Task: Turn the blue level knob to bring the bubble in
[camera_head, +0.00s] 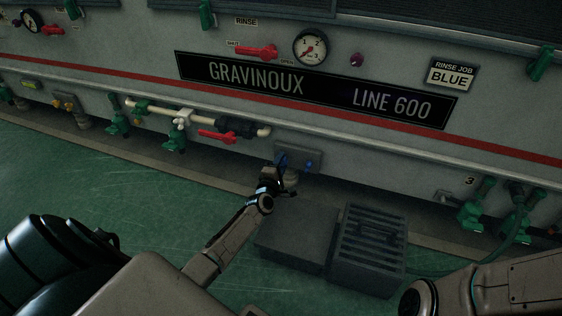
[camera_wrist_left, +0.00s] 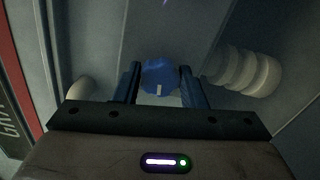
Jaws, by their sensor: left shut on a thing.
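The blue knob (camera_wrist_left: 159,77) shows in the left wrist view with a short white mark on its face. My left gripper (camera_wrist_left: 161,88) has one dark finger on each side of the knob and is shut on it. In the head view my left gripper (camera_head: 279,172) reaches the grey box (camera_head: 313,158) low on the machine's front and covers part of it. I cannot make out a level bubble in either view. My right gripper is out of view.
A pale ribbed foot (camera_wrist_left: 245,74) stands close right of the fingers in the wrist view. A dark slatted crate (camera_head: 370,245) and a dark flat block (camera_head: 296,232) sit on the green floor. A pipe with a red-handled valve (camera_head: 217,136) runs left of the box.

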